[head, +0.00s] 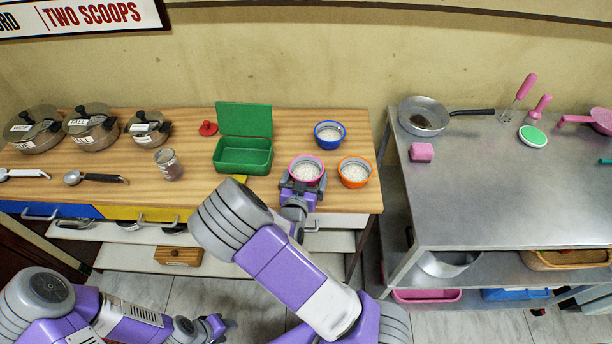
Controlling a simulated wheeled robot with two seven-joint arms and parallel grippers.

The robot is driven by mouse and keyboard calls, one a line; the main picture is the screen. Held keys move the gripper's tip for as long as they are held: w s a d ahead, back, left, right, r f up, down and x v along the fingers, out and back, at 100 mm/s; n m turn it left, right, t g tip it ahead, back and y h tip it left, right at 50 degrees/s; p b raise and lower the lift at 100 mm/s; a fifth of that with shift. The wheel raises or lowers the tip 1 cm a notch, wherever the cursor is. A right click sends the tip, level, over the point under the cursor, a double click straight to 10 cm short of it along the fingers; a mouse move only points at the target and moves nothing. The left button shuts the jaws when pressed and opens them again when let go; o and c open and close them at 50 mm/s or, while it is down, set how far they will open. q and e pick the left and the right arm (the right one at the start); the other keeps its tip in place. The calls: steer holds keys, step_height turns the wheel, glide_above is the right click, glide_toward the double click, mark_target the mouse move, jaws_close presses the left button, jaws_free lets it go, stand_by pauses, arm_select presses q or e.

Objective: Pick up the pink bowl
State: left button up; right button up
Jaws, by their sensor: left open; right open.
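The pink bowl (306,181) stands upright on the wooden counter near its front edge, with white grainy contents inside. My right gripper (303,187) is open at the bowl's near side, with its fingers reaching along the bowl's sides. I cannot tell whether the fingers touch it. My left gripper (222,326) is open and empty, low in front of the counter and well away from the bowl.
An orange bowl (355,183) stands close to the right and a blue bowl (329,144) behind. A green box (243,165) with its lid up is to the left. Lidded pots (92,136) and a jar (169,172) stand further left. A metal table (500,190) is at the right.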

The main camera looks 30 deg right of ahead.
steer(key=shift+w+d, duration=0.35)
steer(key=shift+w, duration=0.1)
steer(key=c, duration=0.8)
steer(key=shift+r, duration=0.2)
steer(key=shift+r+p, duration=0.15)
steer(key=shift+p, duration=0.2)
steer(key=shift+s+a, duration=0.2)
steer(key=shift+s, duration=0.05)
steer(key=shift+a+f+p+v, duration=0.1)
steer(key=shift+f+p+v, duration=0.35)
steer(key=shift+v, duration=2.3)
steer(key=shift+a+f+p+v, duration=0.1)
steer(key=shift+f+p+v, duration=0.35)
steer(key=shift+v, duration=2.35)
steer(key=shift+f+p+v, duration=0.4)
steer(key=shift+f+v, duration=0.05)
steer(key=shift+v, duration=2.3)
